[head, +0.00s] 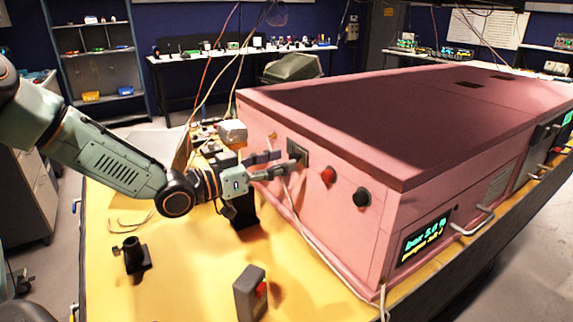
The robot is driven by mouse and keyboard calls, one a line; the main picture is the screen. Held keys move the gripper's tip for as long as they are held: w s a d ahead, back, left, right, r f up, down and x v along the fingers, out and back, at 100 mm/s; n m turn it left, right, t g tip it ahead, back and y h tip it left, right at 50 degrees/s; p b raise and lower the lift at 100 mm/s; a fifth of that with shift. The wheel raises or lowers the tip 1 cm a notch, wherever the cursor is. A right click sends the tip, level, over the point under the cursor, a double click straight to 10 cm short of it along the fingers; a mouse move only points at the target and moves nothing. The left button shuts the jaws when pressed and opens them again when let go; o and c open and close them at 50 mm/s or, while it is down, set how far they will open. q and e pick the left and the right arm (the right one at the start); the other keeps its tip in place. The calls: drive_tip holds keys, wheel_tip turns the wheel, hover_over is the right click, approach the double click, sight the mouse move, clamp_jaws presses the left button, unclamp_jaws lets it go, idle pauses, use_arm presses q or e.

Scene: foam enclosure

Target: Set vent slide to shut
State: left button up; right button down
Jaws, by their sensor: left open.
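The pink foam enclosure (350,215) stands on the yellow table. On its left end face is a small dark square fitting (298,151), which looks like the vent slide; its setting cannot be made out. My left gripper (282,163) reaches in from the left, its two dark fingers apart and pointing at this fitting. The fingertips are at or very close to it; I cannot tell whether they touch. The fingers hide part of the face beside it. My right gripper is not in view.
A red button (328,175) and a black knob (362,196) sit right of the fitting. A lit display (425,238) is on the front face. A grey box with a red button (250,293) and a black stand (133,258) stand on the table. A pale cable runs below the gripper.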

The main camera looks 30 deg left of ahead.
sight(291, 157)
use_arm(q)
drive_tip(key=x, duration=0.2)
drive_tip(key=shift+w+d, duration=0.1)
drive_tip(key=shift+w, duration=0.25)
drive_tip(key=shift+w+f, duration=0.2)
drive_tip(key=shift+w, duration=0.1)
drive_tip(key=c, duration=0.3)
drive_tip(key=shift+s, duration=0.1)
drive_tip(key=c, duration=0.5)
clamp_jaws()
drive_tip(key=shift+r, duration=0.1)
